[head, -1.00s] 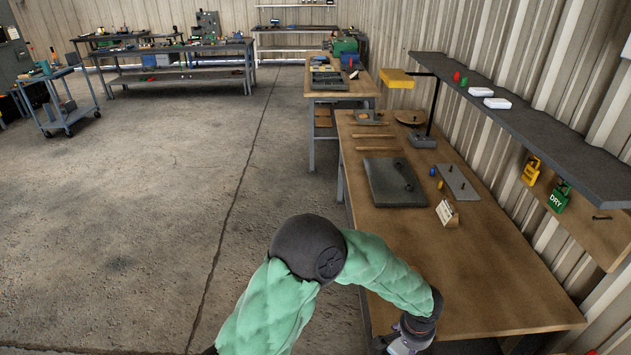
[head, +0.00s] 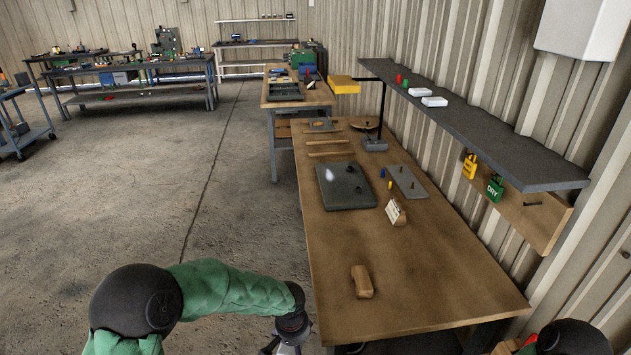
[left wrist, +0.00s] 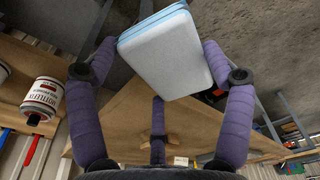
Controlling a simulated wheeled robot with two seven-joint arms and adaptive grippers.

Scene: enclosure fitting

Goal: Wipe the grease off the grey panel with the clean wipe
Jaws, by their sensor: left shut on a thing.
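A pale blue-white pad, which looks like the wipe (left wrist: 172,52), is held between the purple fingers of my left gripper (left wrist: 158,55) in the left wrist view. In the head view my left gripper (head: 285,345) is at the bottom edge, just left of the bench's near-left corner, and the wipe is not clearly seen there. A dark grey panel (head: 335,196) lies flat on the bench with a pale patch and a dark knob on it. A smaller light grey plate (head: 407,183) lies to its right. My right gripper is out of view.
The wooden bench (head: 430,265) is mostly clear at its near end, except a tan block (head: 361,281). A small sign (head: 395,212) stands beside the panel. A dark shelf (head: 470,120) overhangs the right side, with yellow and green tags below.

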